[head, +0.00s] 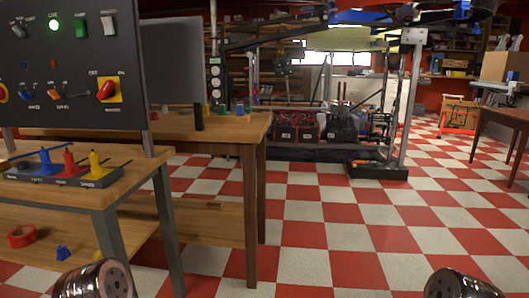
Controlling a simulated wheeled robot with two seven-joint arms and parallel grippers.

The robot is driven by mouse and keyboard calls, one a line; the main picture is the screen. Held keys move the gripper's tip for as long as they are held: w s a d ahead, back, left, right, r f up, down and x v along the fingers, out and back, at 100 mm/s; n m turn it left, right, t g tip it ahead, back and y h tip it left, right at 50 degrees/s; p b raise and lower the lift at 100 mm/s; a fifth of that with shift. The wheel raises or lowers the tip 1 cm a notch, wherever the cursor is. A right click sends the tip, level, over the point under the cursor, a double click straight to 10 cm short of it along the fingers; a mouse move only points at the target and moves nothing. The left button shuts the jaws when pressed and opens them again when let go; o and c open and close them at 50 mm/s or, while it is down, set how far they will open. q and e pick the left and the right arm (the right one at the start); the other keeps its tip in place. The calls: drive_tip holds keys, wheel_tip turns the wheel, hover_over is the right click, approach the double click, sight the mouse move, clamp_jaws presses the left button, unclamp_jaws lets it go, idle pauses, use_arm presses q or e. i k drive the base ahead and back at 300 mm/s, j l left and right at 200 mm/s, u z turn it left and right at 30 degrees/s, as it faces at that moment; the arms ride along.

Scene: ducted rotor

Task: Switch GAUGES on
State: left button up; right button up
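A dark control panel (75,65) stands upright at the upper left of the head view, cut off by the left edge. It carries a lit green lamp (54,25), a green rocker switch (81,27), a grey rocker switch (109,24) and a red rotary knob on a yellow plate (106,90). Small toggle switches, one with an orange part (54,94), sit in the lower row. The small labels are too blurred to tell which switch is GAUGES or its position. Neither gripper is in view; only rounded metal parts of my arms show at the bottom edge.
Below the panel, a wooden bench (130,165) holds a lever block with blue, red (70,160) and yellow levers (95,163). A red tape roll (21,236) lies on the lower shelf. A second wooden table (240,125) stands behind. Checkered floor (340,235) is clear at centre and right.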

sight(107, 22)
drive_tip(key=u, duration=1.35)
